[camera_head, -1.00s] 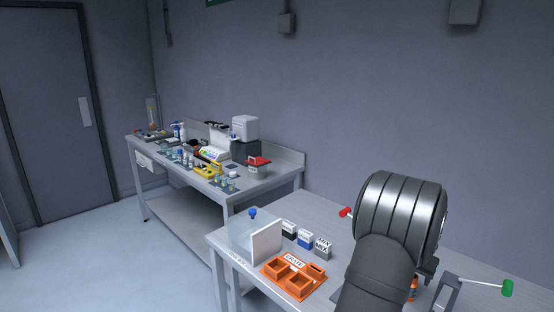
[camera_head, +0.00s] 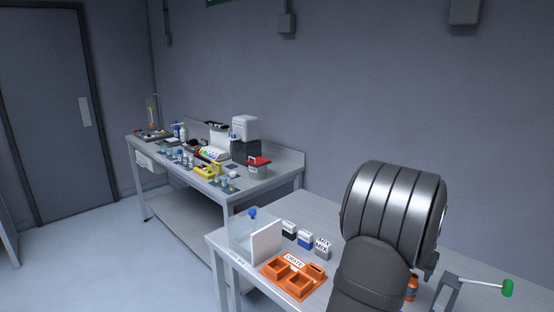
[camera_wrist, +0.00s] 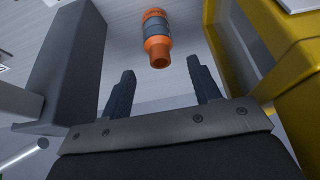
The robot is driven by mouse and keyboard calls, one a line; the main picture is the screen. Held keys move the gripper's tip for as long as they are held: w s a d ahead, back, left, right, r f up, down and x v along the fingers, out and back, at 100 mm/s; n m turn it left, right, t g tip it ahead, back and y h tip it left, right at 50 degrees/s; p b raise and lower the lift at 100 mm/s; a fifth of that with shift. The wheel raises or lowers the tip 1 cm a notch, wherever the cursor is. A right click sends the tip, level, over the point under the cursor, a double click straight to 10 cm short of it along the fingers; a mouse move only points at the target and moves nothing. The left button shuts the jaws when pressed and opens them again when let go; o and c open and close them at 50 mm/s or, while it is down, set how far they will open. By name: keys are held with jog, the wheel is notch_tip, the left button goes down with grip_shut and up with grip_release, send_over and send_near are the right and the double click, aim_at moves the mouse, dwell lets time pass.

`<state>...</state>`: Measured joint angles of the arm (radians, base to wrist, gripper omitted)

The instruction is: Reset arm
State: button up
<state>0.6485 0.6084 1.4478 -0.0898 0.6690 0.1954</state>
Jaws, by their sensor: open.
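My gripper (camera_wrist: 160,88) is open in the wrist view, its two dark fingers apart with nothing between their tips. An orange bottle with a grey band (camera_wrist: 156,38) is beyond the fingertips, apart from them. In the head view my arm covers the right part of the near table and hides my gripper. A small part of the orange bottle (camera_head: 412,288) shows just right of my arm.
A yellow frame (camera_wrist: 285,70) is close on the right and a grey post (camera_wrist: 68,65) on the left. An orange crate (camera_head: 293,278), small boxes (camera_head: 305,240) and a clear-sided bin (camera_head: 265,243) stand on the near table. A green-tipped lever (camera_head: 507,288) is at right.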

jog(key=v, duration=0.5)
jog(key=x, duration=1.2)
jog(key=shift+f, duration=0.1)
notch_tip(320, 180, up, 11)
jog(key=s+a, duration=0.8)
jog(key=a, duration=0.2)
jog(key=f, duration=0.9)
jog(key=shift+s+a, duration=0.1)
jog(key=shift+s, duration=0.3)
jog(key=shift+s+a+r, duration=0.15)
jog(key=shift+r, duration=0.4)
